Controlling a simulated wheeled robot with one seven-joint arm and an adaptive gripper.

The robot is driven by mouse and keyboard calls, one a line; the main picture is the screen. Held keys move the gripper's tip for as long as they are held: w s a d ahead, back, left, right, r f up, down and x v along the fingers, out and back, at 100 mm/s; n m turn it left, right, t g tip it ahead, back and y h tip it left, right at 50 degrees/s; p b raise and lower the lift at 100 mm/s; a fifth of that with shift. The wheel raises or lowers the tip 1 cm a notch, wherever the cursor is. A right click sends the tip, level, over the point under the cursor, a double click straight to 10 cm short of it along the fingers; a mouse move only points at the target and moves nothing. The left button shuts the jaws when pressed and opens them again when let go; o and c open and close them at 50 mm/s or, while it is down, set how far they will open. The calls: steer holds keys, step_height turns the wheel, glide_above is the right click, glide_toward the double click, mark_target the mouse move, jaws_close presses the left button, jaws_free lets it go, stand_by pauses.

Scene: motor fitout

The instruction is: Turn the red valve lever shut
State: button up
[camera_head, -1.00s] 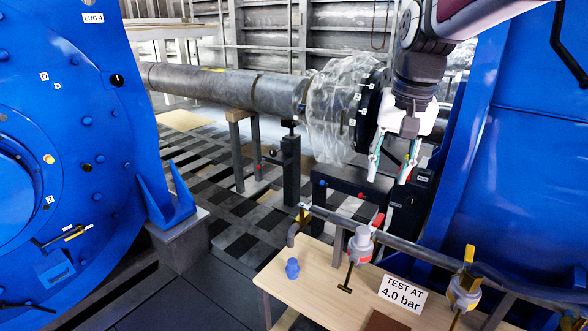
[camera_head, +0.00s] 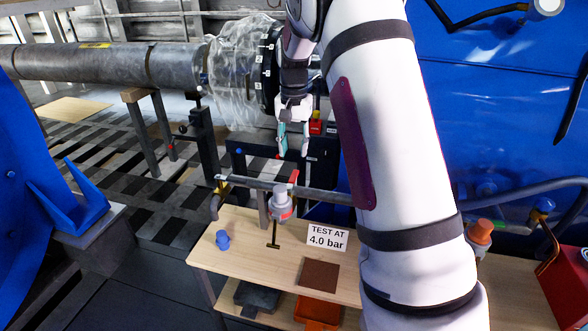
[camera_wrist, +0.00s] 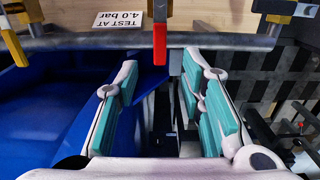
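The red valve lever (camera_head: 294,178) sits on the grey pipe above the wooden bench, beside a valve with a grey cap and red band (camera_head: 281,203). In the wrist view the red lever (camera_wrist: 159,45) points toward me, lined up with the gap between my fingers and just beyond their tips. My gripper (camera_head: 291,152) is just above and behind the lever in the head view. In the wrist view my gripper (camera_wrist: 160,78) is open, its teal pads wide apart with nothing between them. I see no contact with the lever.
The grey pipe (camera_wrist: 90,43) runs across in front of my fingers. A yellow lever (camera_wrist: 14,46) is at the left of the wrist view. A "TEST AT 4.0 bar" sign (camera_head: 327,238) and a blue cap (camera_head: 222,239) are on the bench (camera_head: 240,262). Blue machinery (camera_head: 510,100) stands at right.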

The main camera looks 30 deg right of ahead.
mark_target(294, 175)
step_height(294, 175, down, 8)
steer(key=shift+f+p, duration=0.1)
steer(key=shift+p, duration=0.3)
jaws_close()
